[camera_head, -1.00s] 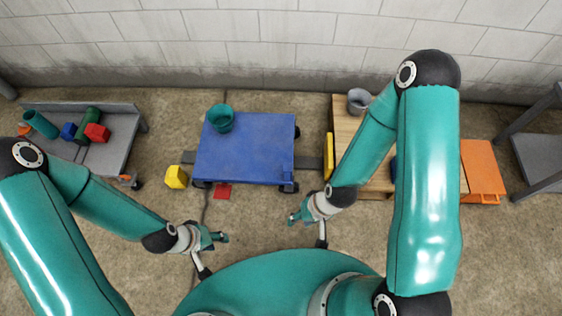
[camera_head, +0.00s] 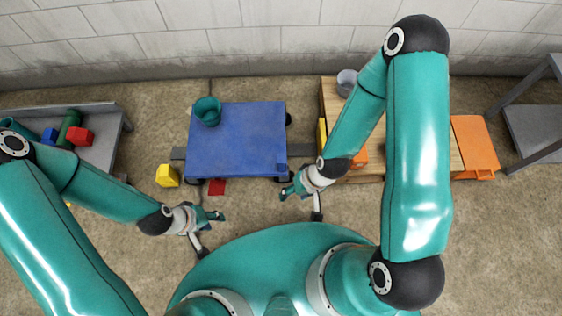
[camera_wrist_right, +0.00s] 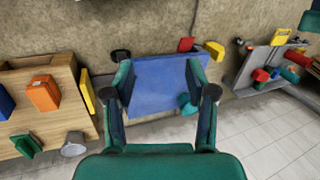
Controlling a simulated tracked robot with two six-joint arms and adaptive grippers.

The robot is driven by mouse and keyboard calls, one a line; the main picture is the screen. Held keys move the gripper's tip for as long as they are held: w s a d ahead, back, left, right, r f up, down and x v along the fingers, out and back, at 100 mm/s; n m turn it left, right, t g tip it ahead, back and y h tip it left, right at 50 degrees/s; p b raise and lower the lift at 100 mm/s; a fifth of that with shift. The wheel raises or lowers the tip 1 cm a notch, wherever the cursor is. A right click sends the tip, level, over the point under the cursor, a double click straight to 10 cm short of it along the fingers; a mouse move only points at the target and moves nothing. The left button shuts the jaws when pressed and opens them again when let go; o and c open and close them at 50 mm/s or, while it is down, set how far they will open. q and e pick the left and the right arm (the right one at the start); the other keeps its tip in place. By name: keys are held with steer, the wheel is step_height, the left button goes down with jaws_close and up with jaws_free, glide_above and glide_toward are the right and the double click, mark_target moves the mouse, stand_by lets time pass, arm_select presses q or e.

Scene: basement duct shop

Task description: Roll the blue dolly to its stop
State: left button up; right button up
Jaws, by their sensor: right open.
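The blue dolly (camera_head: 238,142) stands on the floor in the middle of the head view, with a teal cup (camera_head: 207,111) on its far left corner. A dark floor strip (camera_head: 178,153) runs out beside it. A yellow bar (camera_head: 322,131) stands to its right, across a gap; I cannot tell whether this is the stop. My right gripper (camera_head: 288,190) is open and empty, just in front of the dolly's near right corner. The right wrist view shows the dolly (camera_wrist_right: 160,83) beyond and between the spread fingers. My left gripper (camera_head: 213,215) is in front of the dolly, apart from it; its opening is unclear.
A wooden bench (camera_head: 332,98) with a grey bucket (camera_head: 346,82) is on the right, beside an orange crate (camera_head: 474,147). A grey cart (camera_head: 100,151) with coloured parts is at left.

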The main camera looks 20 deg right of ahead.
steer(key=w+f+n+b, duration=0.5)
steer(key=w+f+b, duration=0.3)
steer(key=f+b, duration=0.25)
steer(key=n+h+b, duration=0.4)
steer(key=n+b, duration=0.8)
steer(key=b, duration=1)
glide_toward(282, 160)
steer(key=shift+g, duration=0.3)
steer(key=f+b, duration=0.1)
steer(key=f, duration=0.3)
steer(key=f+b, duration=0.2)
steer(key=f, duration=0.3)
steer(key=w+f+b, duration=0.1)
steer(key=f, duration=0.3)
steer(key=shift+w+f+b, duration=0.1)
steer(key=shift+f+b, duration=0.2)
steer(key=shift+f, duration=0.05)
jaws_close()
